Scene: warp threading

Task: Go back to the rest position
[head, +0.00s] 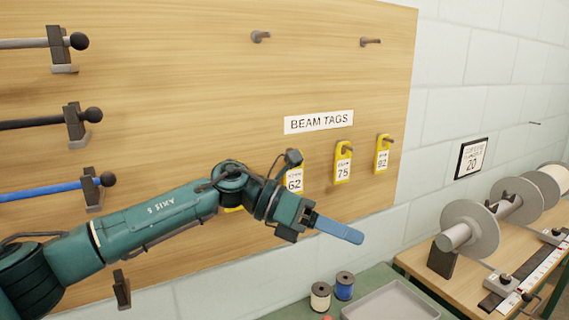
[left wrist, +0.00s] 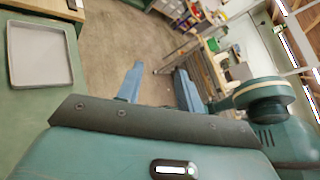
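My left gripper (head: 338,229) is stretched out in front of the wooden board in the head view, its blue fingers pointing right and slightly down. In the head view the fingers overlap side-on. In the left wrist view the two fingers (left wrist: 157,80) stand apart with nothing between them, so the gripper is open and empty. My right gripper is in neither view.
Yellow beam tags (head: 343,163) hang on pegs on the wooden board (head: 200,90), just behind my left wrist. Below are a green table with a grey tray (head: 390,303), a white spool (head: 320,296) and a blue spool (head: 344,286). A bench with large reels (head: 467,229) stands right.

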